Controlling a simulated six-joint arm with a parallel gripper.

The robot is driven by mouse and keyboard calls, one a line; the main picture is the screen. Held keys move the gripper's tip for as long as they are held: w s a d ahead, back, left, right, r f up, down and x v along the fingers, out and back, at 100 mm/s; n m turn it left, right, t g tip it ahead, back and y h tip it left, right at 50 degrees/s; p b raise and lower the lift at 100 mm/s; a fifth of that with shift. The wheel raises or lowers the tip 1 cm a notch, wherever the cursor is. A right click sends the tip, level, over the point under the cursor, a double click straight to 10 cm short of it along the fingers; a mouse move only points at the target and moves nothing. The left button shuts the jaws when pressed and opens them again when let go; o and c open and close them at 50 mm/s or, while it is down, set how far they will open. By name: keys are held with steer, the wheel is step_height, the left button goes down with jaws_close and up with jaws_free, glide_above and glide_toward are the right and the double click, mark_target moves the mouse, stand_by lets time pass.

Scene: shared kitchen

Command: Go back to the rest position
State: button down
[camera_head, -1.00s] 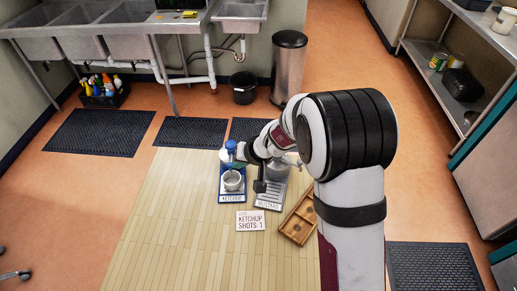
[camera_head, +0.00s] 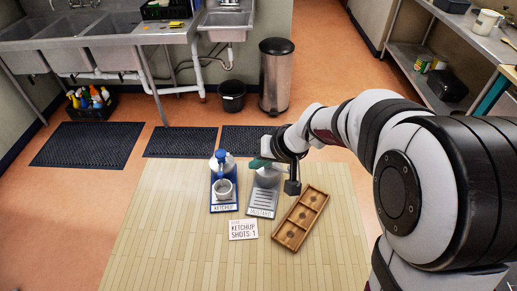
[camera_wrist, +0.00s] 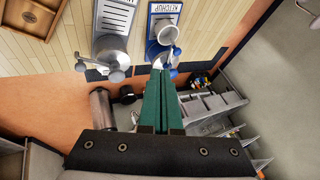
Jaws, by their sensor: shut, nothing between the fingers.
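My gripper (camera_wrist: 160,76) shows in the wrist view as two green fingers closed together with nothing between them. In the head view my gripper (camera_head: 258,163) is raised near the mustard dispenser and partly covers it. The ketchup dispenser (camera_head: 221,163) has a blue pump top and stands on a blue tray labelled KETCHUP (camera_head: 224,208). A small metal cup (camera_head: 224,189) stands on that tray, in front of the dispenser. The mustard tray (camera_head: 262,204) is grey and has no cup on it. In the wrist view the cup (camera_wrist: 166,32) also shows, beyond the fingertips.
A wooden tray with compartments (camera_head: 301,218) lies right of the mustard tray. A card reading KETCHUP SHOTS: 1 (camera_head: 243,230) lies in front. The wooden surface (camera_head: 160,240) is clear at the left. Sinks, a bin (camera_head: 276,78) and shelves stand behind.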

steer(key=s+d+r+m+g+h, duration=0.1)
steer(key=s+d+m+g, duration=0.1)
steer(key=s, duration=1.2)
steer(key=s+d+r+m+g+h, duration=0.2)
steer(key=s+d+m, duration=0.2)
steer(key=s, duration=1)
steer(key=shift+d+m, duration=0.4)
steer(key=shift+d, duration=0.6)
